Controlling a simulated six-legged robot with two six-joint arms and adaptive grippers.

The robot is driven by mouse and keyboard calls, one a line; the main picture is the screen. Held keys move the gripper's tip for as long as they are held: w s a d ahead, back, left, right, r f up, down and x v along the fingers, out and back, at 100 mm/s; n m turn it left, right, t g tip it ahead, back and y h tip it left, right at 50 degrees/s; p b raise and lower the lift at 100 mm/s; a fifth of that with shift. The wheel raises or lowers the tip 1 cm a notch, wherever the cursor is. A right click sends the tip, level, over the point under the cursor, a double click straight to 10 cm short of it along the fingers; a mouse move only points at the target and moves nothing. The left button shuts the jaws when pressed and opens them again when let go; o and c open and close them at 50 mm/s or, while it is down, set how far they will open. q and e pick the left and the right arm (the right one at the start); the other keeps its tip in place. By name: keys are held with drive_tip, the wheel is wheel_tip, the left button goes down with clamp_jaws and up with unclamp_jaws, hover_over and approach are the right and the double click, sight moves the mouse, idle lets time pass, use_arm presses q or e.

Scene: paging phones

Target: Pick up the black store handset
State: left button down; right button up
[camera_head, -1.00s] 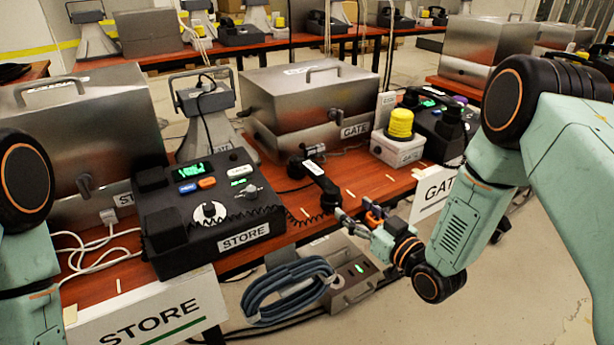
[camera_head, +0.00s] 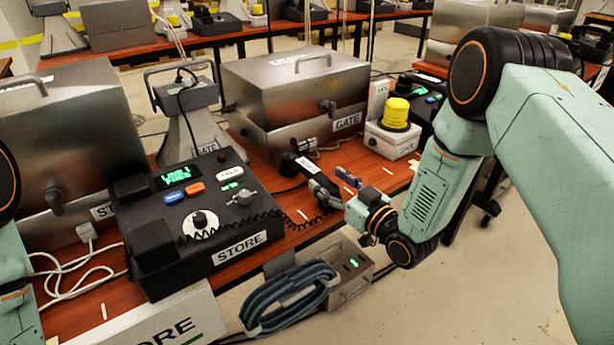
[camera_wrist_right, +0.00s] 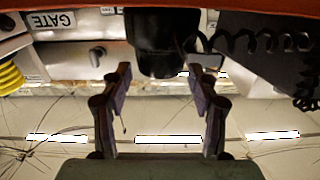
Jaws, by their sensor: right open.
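The black store handset (camera_head: 318,184) lies on the red-brown table to the right of the black store phone (camera_head: 195,215). A coiled black cord runs from it toward the phone. My right gripper (camera_head: 347,190) is open at the handset's near right end. In the right wrist view, a black rounded part of the handset (camera_wrist_right: 152,45) shows between and just beyond the spread fingers of the gripper (camera_wrist_right: 160,75). I cannot tell whether they touch it. My left arm shows at the left edge, but its gripper is out of view.
A metal case (camera_head: 296,95) stands behind the handset. A white box with a yellow beacon (camera_head: 396,112) sits to its right. A grey box (camera_head: 350,272) and a coiled blue cable (camera_head: 290,297) are below the table's front edge. A STORE sign (camera_head: 150,325) hangs in front.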

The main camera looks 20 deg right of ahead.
sight(315, 171)
drive_tip(key=x, duration=0.1)
drive_tip(key=b+x, duration=0.1)
drive_tip(key=x, duration=0.2)
drive_tip(key=shift+f, duration=0.3)
drive_tip(key=shift+w+a+r+b, duration=0.2)
drive_tip(key=shift+w+a+b, duration=0.05)
drive_tip(key=shift+w+b, duration=0.25)
drive_tip(key=shift+w, duration=0.35)
drive_tip(key=shift+s, duration=0.15)
drive_tip(key=c, duration=0.7)
clamp_jaws()
